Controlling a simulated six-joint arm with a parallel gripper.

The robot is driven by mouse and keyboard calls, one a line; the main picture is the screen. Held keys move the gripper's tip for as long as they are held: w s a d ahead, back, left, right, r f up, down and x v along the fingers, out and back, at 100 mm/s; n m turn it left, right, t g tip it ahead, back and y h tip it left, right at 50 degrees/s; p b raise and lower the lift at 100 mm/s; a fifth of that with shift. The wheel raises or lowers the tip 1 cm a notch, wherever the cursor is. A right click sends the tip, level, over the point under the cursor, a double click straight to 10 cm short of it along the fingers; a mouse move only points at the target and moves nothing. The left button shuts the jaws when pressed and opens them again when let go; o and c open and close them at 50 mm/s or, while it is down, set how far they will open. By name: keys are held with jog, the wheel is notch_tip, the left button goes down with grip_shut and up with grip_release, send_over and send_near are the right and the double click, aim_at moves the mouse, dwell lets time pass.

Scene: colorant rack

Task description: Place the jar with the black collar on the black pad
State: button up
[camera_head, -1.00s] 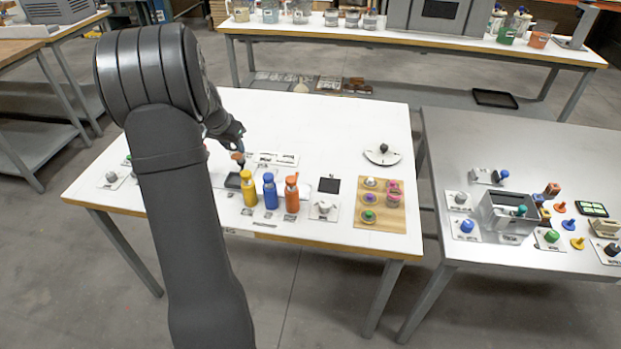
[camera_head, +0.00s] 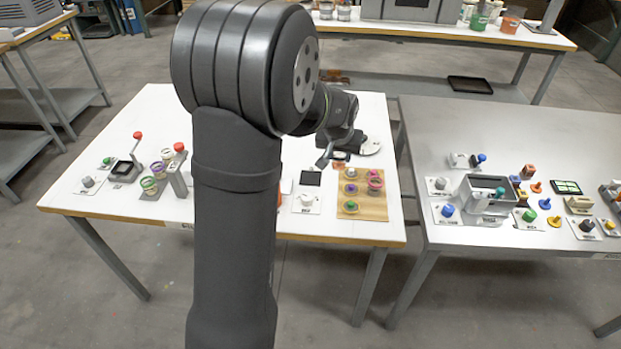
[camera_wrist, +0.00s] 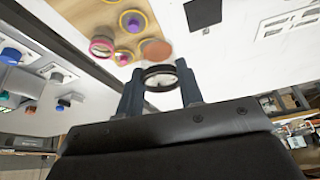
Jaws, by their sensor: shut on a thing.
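My gripper (camera_wrist: 160,80) is shut on the jar with the black collar (camera_wrist: 160,70); the dark ring sits between the two fingers, with a blurred orange-brown disc just beyond it. In the head view my gripper (camera_head: 336,158) holds the jar in the air above the white table, near the back edge of the wooden board, partly hidden by the fingers. The black pad (camera_head: 311,178) is a dark square on the table, left of the gripper. It also shows at the top of the wrist view (camera_wrist: 203,13) and looks bare.
The wooden board (camera_head: 345,213) carries several coloured jars, including a pink-collared one (camera_head: 375,180). A grey knob on a white plate (camera_head: 307,200) lies just in front of the pad. My arm hides the table's middle. A steel table (camera_head: 440,232) with small parts stands at right.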

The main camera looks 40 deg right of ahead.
jog(key=shift+s+d, duration=0.2)
jog(key=shift+s, duration=0.2)
jog(key=w+f, duration=0.2)
jog(key=w, duration=0.1)
jog(key=w+a+f, duration=0.1)
jog(key=w+f, duration=0.1)
jog(key=w, duration=0.2)
jog(key=w+a+f, duration=0.1)
jog(key=w+f, duration=0.2)
jog(key=w, duration=0.1)
jog(key=shift+f, duration=1.95)
jog(key=shift+a+f, duration=0.1)
jog(key=shift+f, duration=0.1)
jog(key=o, duration=1)
jog(key=shift+o, duration=0.2)
jog(key=v, duration=1.2)
jog(key=shift+r, duration=0.2)
